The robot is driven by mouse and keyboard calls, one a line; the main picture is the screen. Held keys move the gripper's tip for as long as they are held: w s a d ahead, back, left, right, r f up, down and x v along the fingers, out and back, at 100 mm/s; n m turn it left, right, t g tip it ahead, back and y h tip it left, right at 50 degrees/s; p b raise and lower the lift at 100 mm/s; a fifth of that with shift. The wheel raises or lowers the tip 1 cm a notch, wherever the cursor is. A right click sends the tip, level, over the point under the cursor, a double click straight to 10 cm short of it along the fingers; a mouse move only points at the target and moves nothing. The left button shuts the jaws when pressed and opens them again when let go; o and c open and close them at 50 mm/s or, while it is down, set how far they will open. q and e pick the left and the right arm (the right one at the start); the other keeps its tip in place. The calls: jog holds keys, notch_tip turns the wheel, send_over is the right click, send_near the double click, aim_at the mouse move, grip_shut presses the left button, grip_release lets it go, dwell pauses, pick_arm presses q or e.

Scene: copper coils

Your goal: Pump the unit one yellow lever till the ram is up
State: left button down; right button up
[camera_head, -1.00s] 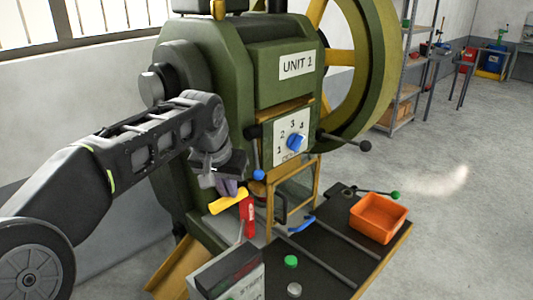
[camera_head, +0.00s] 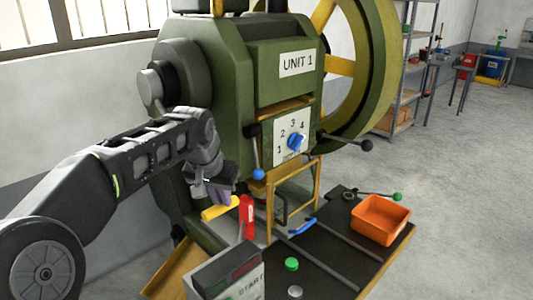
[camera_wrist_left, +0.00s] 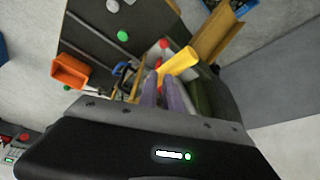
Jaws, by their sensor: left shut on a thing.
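The unit one press (camera_head: 225,80) is a green machine with a "UNIT 1" sign (camera_head: 297,63) on its front. The yellow lever (camera_head: 216,210) sticks out low on its left side, by a red part. My left gripper (camera_head: 222,196) is at the lever, its purple-grey fingers shut on it. In the left wrist view the yellow lever (camera_wrist_left: 180,61) shows at the fingertips (camera_wrist_left: 163,80). I cannot make out the ram or its height. My right gripper is not in view.
A dial with a blue knob (camera_head: 296,142) is on the front. An orange bin (camera_head: 380,220) stands on the dark bench (camera_head: 335,230). A control box (camera_head: 228,275) and green button (camera_head: 291,264) are in front. Open floor lies right.

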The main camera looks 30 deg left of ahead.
aim_at(218, 209)
pick_arm(q)
jog(key=shift+a+f+b, duration=0.15)
jog(key=shift+a+f, duration=0.05)
jog(key=shift+f, duration=0.5)
jog(key=shift+a+f+b, duration=0.15)
jog(key=shift+f, duration=0.5)
jog(key=shift+w+a+f+b, duration=0.1)
jog(key=shift+a+f+b, duration=0.2)
jog(key=shift+f, duration=0.2)
jog(key=shift+a+f+b, duration=0.2)
jog(key=shift+a+f, duration=0.05)
jog(key=shift+f, duration=0.2)
jog(key=shift+d+r, duration=0.2)
jog(key=shift+r, duration=0.2)
jog(key=shift+s+d+r+p, duration=0.2)
jog(key=shift+d+r+p, duration=0.2)
jog(key=shift+d+r, duration=0.1)
jog(key=shift+a, duration=0.1)
